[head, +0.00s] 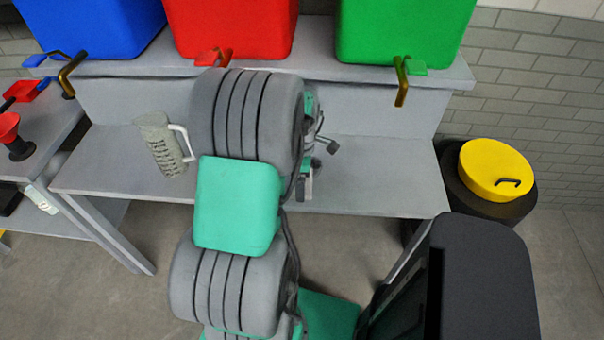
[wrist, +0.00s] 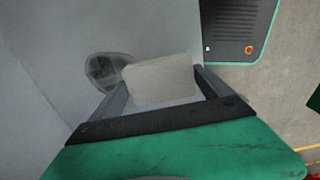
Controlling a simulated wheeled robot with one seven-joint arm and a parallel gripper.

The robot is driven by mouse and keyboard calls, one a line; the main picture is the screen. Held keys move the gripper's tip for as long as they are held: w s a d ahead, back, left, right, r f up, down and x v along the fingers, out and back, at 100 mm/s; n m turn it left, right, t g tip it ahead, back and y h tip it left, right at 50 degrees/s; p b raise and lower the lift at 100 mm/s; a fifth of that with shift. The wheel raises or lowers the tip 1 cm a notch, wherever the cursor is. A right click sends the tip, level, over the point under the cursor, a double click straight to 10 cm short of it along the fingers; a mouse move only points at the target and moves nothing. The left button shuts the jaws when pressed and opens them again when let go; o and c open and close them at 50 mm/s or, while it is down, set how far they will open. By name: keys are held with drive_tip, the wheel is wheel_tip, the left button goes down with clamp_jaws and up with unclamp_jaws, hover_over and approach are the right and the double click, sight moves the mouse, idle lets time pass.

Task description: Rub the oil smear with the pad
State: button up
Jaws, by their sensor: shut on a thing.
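A pale grey-beige pad (wrist: 160,78) sits between the two dark fingers of my gripper (wrist: 162,86) in the wrist view. The gripper is shut on it. A dark, roundish oil smear (wrist: 102,72) lies on the grey surface just left of the pad. The pad's left end overlaps the smear's right edge in the picture. I cannot tell whether the pad touches the surface. In the head view my arm hides most of the gripper area, and neither pad nor smear can be made out.
A grey bench (head: 370,185) carries a measuring jug (head: 163,145) left of my arm. Blue (head: 90,25), red (head: 230,28) and green (head: 400,30) containers with taps stand on the shelf above. A yellow-lidded drum (head: 490,165) stands right.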

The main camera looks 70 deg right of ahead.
drive_tip(key=shift+a+f, duration=0.2)
drive_tip(key=shift+a, duration=0.1)
drive_tip(key=shift+d+r+p, duration=0.2)
drive_tip(key=shift+r+p, duration=2)
drive_tip(key=shift+r, duration=0.85)
wheel_tip(320, 180, up, 3)
drive_tip(key=shift+r+p, duration=0.1)
drive_tip(key=shift+p, duration=1.1)
drive_tip(key=shift+w, duration=0.1)
